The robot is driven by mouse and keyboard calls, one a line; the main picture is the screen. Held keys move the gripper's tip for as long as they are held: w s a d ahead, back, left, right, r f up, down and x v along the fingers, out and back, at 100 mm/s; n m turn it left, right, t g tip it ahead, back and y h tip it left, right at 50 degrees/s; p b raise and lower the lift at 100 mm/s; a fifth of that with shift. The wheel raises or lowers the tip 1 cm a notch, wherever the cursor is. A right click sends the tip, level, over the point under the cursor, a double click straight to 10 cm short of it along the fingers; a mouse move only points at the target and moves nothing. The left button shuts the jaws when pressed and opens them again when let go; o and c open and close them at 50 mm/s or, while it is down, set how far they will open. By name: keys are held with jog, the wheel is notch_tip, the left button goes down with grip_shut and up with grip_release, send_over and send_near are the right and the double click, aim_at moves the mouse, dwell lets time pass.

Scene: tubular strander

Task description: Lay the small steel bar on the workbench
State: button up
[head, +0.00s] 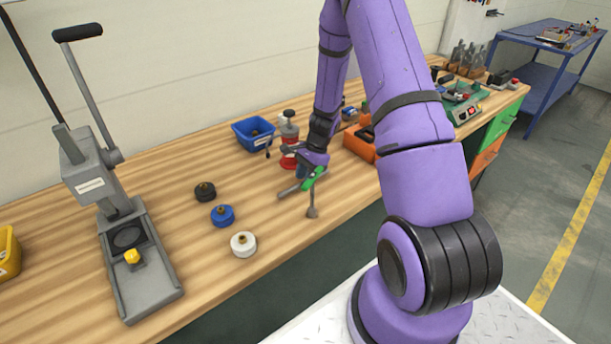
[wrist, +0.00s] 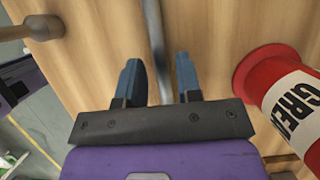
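The small steel bar (wrist: 156,45) is a thin grey rod in the wrist view, running from the top edge down to the space between my fingers. My gripper (wrist: 160,75) has its two blue fingers apart, one on each side of the bar, with narrow gaps showing. The bar's near end is hidden behind the gripper body. In the head view my gripper (head: 301,178) is low over the wooden workbench (head: 170,185), and a grey length of the bar (head: 288,190) shows at its left. I cannot tell whether the bar touches the bench.
A red grease container (wrist: 290,95) stands close to the right of my gripper in the wrist view. A blue bin (head: 252,134) is behind. Black, blue and white round pieces (head: 222,215) lie left, near a grey lever press (head: 138,255). An orange box (head: 358,143) is right.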

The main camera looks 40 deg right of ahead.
jog(key=shift+o, duration=0.8)
jog(key=v, duration=1)
jog(key=shift+r, duration=0.4)
jog(key=shift+d, duration=0.15)
